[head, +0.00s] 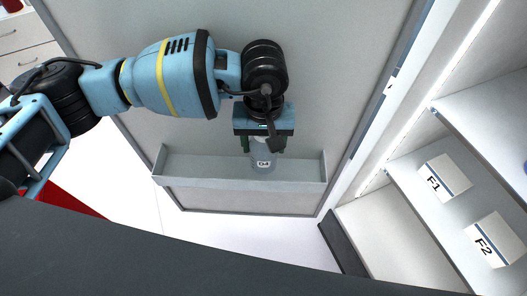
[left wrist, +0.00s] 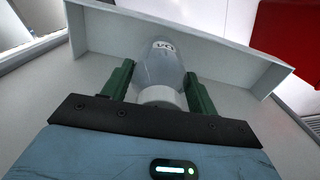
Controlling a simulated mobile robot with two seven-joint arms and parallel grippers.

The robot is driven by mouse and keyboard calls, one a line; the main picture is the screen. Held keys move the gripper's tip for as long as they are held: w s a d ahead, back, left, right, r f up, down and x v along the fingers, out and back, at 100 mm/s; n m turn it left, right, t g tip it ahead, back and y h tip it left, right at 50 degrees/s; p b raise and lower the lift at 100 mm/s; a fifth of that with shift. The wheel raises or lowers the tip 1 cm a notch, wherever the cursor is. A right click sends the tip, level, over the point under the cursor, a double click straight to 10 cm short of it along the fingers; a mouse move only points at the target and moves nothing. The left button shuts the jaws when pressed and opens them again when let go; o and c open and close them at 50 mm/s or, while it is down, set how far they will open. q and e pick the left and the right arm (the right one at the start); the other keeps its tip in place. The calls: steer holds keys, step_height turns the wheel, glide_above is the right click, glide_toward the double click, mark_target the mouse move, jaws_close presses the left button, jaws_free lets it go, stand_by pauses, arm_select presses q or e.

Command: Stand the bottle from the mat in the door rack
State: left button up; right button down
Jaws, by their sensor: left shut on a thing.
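A clear bottle (head: 263,160) with a white label shows below my left gripper, inside the grey door rack (head: 200,183). In the left wrist view the bottle (left wrist: 160,70) sits between the green fingers, with its white cap nearest the palm. My left gripper (head: 262,146) is shut on the bottle near its cap. The rack's front wall (left wrist: 190,35) shows beyond the bottle in the left wrist view. The bottle looks upright; I cannot tell whether its base touches the rack floor. The mat and my right gripper are not in view.
The open door panel (head: 330,60) stands behind the rack. A dark surface (head: 120,255) fills the bottom left. The rack has free room on both sides of the bottle.

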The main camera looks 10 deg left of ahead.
mark_target(263, 154)
arm_select(q)
steer(key=shift+w+f+p, duration=0.2)
steer(key=shift+f+p, duration=0.15)
steer(key=shift+f, duration=2.05)
steer(key=shift+f, duration=0.15)
steer(key=shift+f, duration=0.1)
steer(key=o, duration=1.4)
